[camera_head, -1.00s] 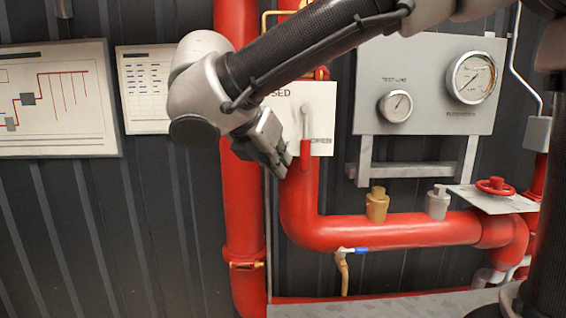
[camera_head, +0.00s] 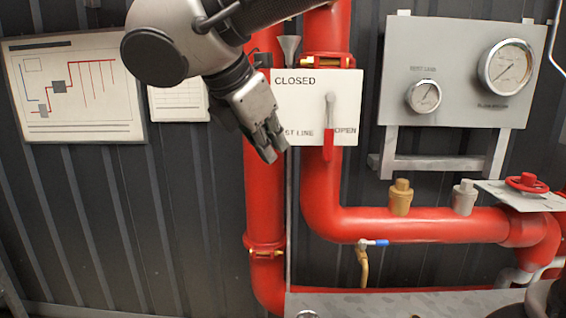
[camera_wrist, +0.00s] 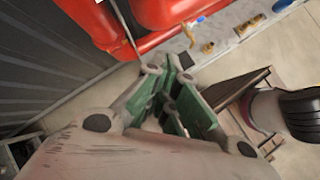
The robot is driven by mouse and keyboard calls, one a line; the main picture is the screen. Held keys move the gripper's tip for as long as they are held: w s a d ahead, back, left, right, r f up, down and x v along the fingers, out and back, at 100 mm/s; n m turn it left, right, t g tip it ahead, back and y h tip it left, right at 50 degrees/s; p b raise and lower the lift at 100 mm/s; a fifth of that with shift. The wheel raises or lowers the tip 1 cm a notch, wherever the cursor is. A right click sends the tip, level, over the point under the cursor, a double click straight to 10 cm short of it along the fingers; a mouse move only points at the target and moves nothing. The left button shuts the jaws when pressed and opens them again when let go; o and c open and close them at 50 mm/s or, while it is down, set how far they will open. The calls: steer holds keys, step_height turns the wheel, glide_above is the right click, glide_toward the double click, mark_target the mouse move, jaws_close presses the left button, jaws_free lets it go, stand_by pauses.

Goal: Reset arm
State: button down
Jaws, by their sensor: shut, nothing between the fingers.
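My gripper (camera_head: 272,143) hangs at upper centre in the head view, in front of the left red pipe and just left of the test line valve plate. Its fingers point down and to the right, shut and empty. In the wrist view the gripper (camera_wrist: 172,110) shows its green-sided fingers close together over the floor. The white plate (camera_head: 290,100) reads CLOSED at the top and OPEN at the lower right. Its lever (camera_head: 328,135), with a red grip, points straight down, apart from my fingers.
Red pipes (camera_head: 420,225) run down and right, with a blue-handled tap (camera_head: 374,242) below. A grey gauge panel (camera_head: 455,70) and a red handwheel (camera_head: 527,183) are at right. A diagram board (camera_head: 75,90) hangs at left. The lower left wall is clear.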

steer(key=s+d+f+m+g+y, duration=0.1)
steer(key=d+f+m+g+y, duration=0.1)
steer(key=d+f+m, duration=0.45)
steer(key=d+f+m+g+y, duration=0.2)
steer(key=d+f+m, duration=0.2)
steer(key=d+m, duration=0.4)
steer(key=s+d+m, duration=0.2)
steer(key=d+m, duration=0.1)
steer(key=d, duration=0.5)
steer(key=s+d+f+m+t, duration=0.1)
steer(key=s+d+m, duration=0.1)
steer(key=d+m, duration=0.2)
steer(key=s+d+f+m, duration=0.1)
steer(key=d+m, duration=0.3)
steer(key=d, duration=0.7)
steer(key=shift+s+d+t, duration=0.3)
steer(key=shift+s+t, duration=0.1)
steer(key=shift+s, duration=0.5)
